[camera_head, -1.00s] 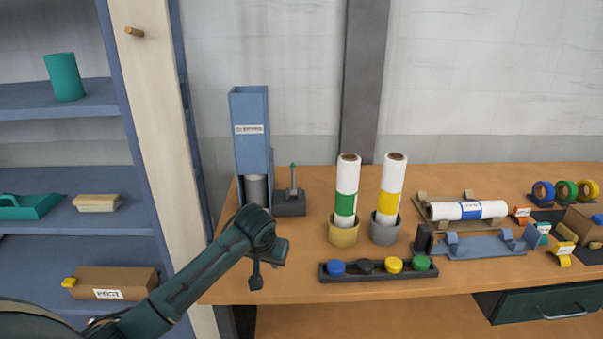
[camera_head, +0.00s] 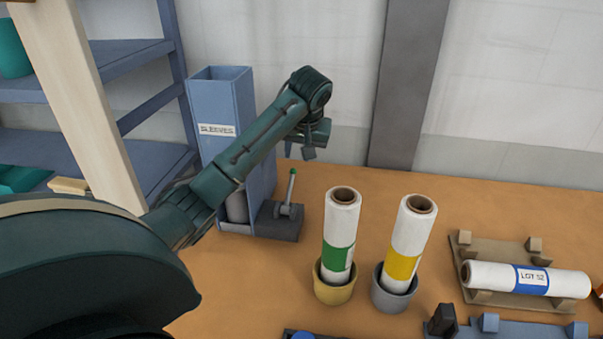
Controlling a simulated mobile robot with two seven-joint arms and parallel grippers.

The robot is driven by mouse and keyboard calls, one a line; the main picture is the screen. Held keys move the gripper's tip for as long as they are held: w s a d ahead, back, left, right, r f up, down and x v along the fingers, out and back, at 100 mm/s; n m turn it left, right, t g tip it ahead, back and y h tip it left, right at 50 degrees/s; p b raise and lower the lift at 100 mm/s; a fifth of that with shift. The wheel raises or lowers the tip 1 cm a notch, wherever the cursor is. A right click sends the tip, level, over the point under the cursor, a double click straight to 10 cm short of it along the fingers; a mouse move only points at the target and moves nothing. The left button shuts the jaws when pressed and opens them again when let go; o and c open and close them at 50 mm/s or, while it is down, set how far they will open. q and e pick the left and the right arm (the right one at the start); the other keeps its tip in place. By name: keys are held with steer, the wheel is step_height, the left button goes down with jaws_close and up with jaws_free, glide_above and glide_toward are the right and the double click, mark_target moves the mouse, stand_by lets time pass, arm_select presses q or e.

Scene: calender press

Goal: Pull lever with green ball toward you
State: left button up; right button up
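The lever with the green ball (camera_head: 291,190) stands on a dark grey base block (camera_head: 279,222) beside the blue SLEEVES dispenser. Its rod is nearly upright and the small green ball tops it. My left gripper (camera_head: 309,152) hangs above the lever, a little to its right, with fingers pointing down. It is apart from the lever and nothing shows in it. Its finger gap is too small to tell. My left arm crosses in front of the dispenser and hides part of it. My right gripper is out of view.
The blue SLEEVES dispenser (camera_head: 232,113) stands left of the lever. Rolls with green (camera_head: 341,235) and yellow (camera_head: 404,245) bands stand in cups to the right. A blue-banded roll (camera_head: 525,279) lies on a cradle. Bare tabletop (camera_head: 460,205) lies behind the rolls.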

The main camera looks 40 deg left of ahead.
mark_target(292, 179)
arm_select(q)
steer(key=x, duration=1.3)
steer(key=shift+s+f, duration=0.1)
steer(key=shift+s, duration=0.2)
jaws_close()
